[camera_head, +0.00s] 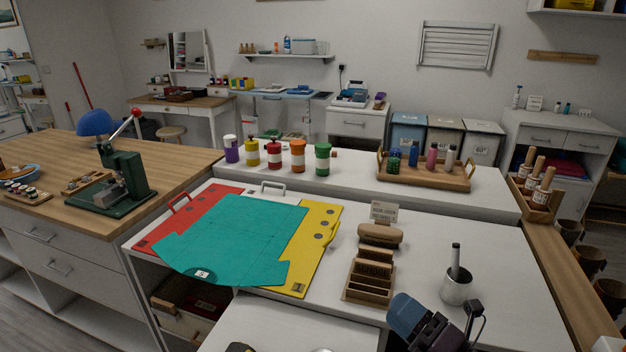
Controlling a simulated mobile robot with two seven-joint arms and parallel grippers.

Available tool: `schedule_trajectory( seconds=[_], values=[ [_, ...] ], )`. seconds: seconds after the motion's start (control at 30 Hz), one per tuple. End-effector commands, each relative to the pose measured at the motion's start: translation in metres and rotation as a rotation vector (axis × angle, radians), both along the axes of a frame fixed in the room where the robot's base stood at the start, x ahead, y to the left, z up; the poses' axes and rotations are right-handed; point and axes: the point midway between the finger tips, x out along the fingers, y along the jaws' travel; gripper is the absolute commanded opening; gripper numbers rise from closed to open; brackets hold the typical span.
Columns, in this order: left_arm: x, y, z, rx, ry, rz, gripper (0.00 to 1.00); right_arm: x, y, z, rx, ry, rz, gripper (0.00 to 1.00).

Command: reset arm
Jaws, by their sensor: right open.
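My right gripper (462,324) shows at the bottom right, with a blue and dark wrist behind it. It is open, and I see nothing held between its fingers. It appears just in front of a grey metal cup (456,290) with an upright handle in it. I cannot tell how near the two are. My left gripper is not in view.
A white worktop (420,262) carries a teal cloth (235,240) on a red and yellow folding board, and a slotted wooden holder (369,279). A raised shelf behind holds several coloured bottles and a wooden tray (425,177). A green press (122,180) stands left.

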Motion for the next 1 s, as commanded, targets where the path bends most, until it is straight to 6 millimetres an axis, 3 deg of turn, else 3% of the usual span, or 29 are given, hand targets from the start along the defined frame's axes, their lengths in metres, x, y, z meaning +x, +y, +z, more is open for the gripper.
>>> schedule_trajectory(
  seconds=[0.17,0.37,0.57,0.7,0.9,1.0],
  values=[
    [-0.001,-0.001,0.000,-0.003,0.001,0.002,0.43,0.009,-0.041,-0.027,0.413,0.326,-0.177,0.59],
    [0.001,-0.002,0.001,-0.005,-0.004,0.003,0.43,-0.004,-0.085,-0.088,0.863,0.698,-0.385,0.59],
    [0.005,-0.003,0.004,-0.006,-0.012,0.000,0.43,-0.054,-0.112,-0.168,1.264,1.035,-0.603,0.59],
    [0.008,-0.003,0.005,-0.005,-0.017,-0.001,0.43,-0.103,-0.121,-0.213,1.457,1.183,-0.724,0.59],
    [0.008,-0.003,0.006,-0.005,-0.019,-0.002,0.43,-0.154,-0.128,-0.243,1.539,1.229,-0.837,0.59],
    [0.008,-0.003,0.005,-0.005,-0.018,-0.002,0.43,-0.169,-0.128,-0.250,1.548,1.241,-0.865,0.59]
  ],
)
